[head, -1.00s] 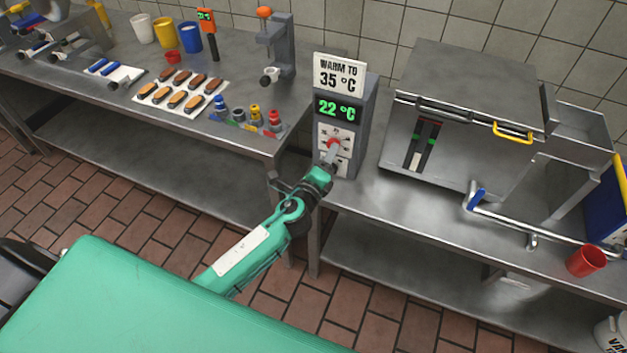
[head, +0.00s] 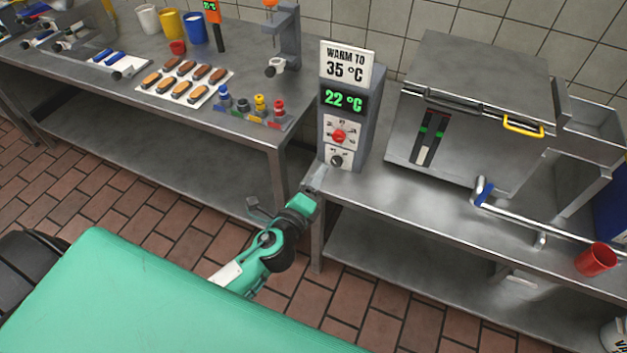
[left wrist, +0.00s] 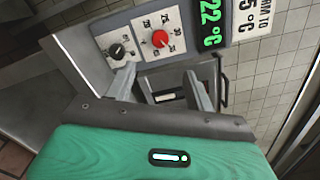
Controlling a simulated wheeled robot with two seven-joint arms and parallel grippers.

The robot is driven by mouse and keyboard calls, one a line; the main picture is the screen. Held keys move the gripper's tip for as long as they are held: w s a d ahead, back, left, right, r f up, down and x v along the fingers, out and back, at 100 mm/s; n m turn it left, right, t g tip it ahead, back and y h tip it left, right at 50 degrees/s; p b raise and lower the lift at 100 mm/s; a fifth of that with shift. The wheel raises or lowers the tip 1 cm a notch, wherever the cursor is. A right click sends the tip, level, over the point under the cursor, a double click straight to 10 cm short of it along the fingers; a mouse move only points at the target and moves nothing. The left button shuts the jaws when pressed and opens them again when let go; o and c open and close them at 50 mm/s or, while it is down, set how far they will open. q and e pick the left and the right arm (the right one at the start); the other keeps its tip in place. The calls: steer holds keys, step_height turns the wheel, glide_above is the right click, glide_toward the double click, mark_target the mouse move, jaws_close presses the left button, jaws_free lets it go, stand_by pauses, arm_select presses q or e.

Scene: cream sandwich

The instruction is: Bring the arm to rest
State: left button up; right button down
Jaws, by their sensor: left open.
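My left arm comes in low at the middle of the head view, over the floor and the front edge of the right counter. My left gripper (head: 312,186) points at the counter edge, just below and apart from the control box (head: 353,115). In the left wrist view its two fingers (left wrist: 160,90) stand apart with nothing between them. The control box has a red knob (head: 339,137), a black knob (head: 336,160), a green 22 °C display (head: 345,101) and a "WARM TO 35 °C" sign (head: 347,66). My right gripper is out of view.
The left counter (head: 235,140) holds a tray of brown pastries (head: 185,82), coloured bottles (head: 250,106) and cups. The right counter (head: 420,200) holds a steel machine (head: 470,100) with a bent lever (head: 520,222) and a red cup (head: 596,259). Floor between is open.

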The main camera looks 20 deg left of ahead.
arm_select(q)
steer(key=s+a+f+n+g+p, duration=0.1)
steer(key=s+a+f+n+g, duration=0.15)
steer(key=f, duration=0.95)
steer(key=s+a+f+n+g+y, duration=0.1)
steer(key=s+f+n+g, duration=0.3)
steer(key=f, duration=0.8)
steer(key=s+a+f+n+g+p, duration=0.1)
steer(key=s+a+f+n+g, duration=0.2)
steer(key=f, duration=0.9)
steer(key=s+f+n+g, duration=0.2)
steer(key=s+f+n, duration=0.2)
steer(key=s, duration=0.7)
steer(key=s+f+n+g, duration=0.3)
steer(key=s+f, duration=0.6)
steer(key=s, duration=0.3)
steer(key=s+f+n+g, duration=0.2)
steer(key=s+f+n, duration=0.2)
steer(key=s+f, duration=0.3)
steer(key=s, duration=0.5)
steer(key=shift+n+p, duration=0.35)
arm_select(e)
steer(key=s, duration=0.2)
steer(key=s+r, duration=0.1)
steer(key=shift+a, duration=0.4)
